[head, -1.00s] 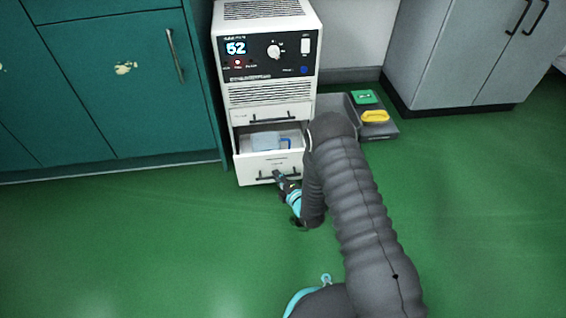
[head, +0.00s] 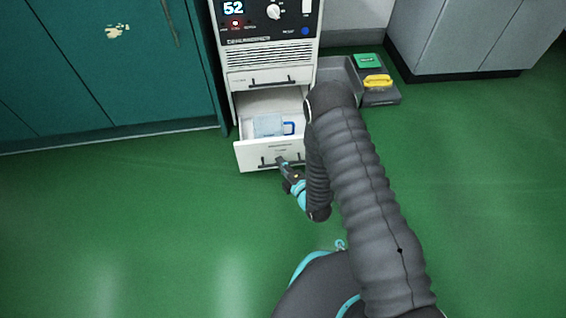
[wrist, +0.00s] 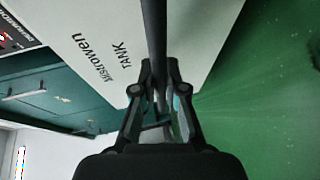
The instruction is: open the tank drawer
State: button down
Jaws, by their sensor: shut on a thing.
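The tank drawer (head: 246,157) is the lower drawer of the white dehumidifier (head: 232,60) and stands pulled out from its body. Inside it sits a clear bluish tank (head: 267,125) with a blue handle. The drawer's dark bar handle (head: 268,163) runs across its front. My gripper (head: 283,163) is shut on this handle near its right part. In the wrist view my gripper (wrist: 160,103) closes around the dark handle bar (wrist: 154,30), beside the drawer front (wrist: 90,22) marked "TANK". My fingers hide part of the handle.
A shut upper drawer (head: 240,80) sits above. A grey tray with a green and a yellow item (head: 377,81) lies on the floor to the right. Teal cabinets (head: 100,80) stand left, a grey cabinet (head: 450,40) right. The green floor in front is clear.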

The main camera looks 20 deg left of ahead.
jog(key=c, duration=1.2)
grip_release()
jog(key=v, duration=0.7)
jog(key=shift+d, duration=0.2)
jog(key=shift+s, duration=0.15)
